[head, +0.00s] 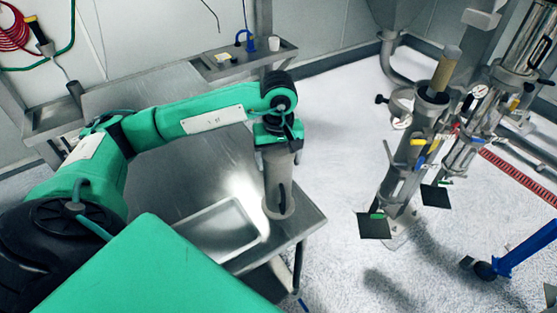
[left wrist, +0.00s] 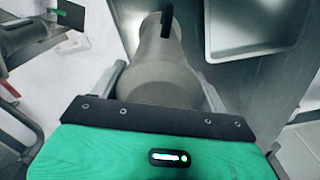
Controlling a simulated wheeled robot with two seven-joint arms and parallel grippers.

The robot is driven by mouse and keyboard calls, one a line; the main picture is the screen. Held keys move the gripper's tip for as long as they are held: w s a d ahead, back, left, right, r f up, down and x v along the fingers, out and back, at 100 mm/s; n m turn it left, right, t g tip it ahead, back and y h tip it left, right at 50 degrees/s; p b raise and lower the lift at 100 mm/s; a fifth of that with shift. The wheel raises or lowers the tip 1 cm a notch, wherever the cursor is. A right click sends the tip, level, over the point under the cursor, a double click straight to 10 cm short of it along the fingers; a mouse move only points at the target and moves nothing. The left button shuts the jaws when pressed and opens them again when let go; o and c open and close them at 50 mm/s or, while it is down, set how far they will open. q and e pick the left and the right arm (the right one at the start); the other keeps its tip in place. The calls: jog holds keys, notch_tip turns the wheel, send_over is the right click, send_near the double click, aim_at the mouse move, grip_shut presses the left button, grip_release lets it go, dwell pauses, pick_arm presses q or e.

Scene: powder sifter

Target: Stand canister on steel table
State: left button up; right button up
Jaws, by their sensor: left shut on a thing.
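The canister (head: 279,185) is a grey cylinder with a dark handle on its side. It is upright, at the right-hand end of the steel table (head: 185,165). Its base appears at or just above the table top, and I cannot tell if it touches. My left gripper (head: 279,147) is above the canister, shut on its upper part. In the left wrist view the canister (left wrist: 160,72) lies between the two fingers, with its dark handle at the far end. My right gripper is not in view.
A shallow steel tray (head: 222,226) lies on the table just left of the canister. The table's right edge is close to the canister. Pipework with gauges (head: 432,110) stands on the floor to the right. A small shelf (head: 243,60) is at the back.

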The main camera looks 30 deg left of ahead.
pick_arm(q)
jog(key=shift+r, duration=0.1)
jog(key=o, duration=1.8)
jog(key=shift+r, duration=0.15)
notch_tip(320, 180, up, 12)
jog(key=p, duration=0.4)
jog(key=shift+s, duration=0.1)
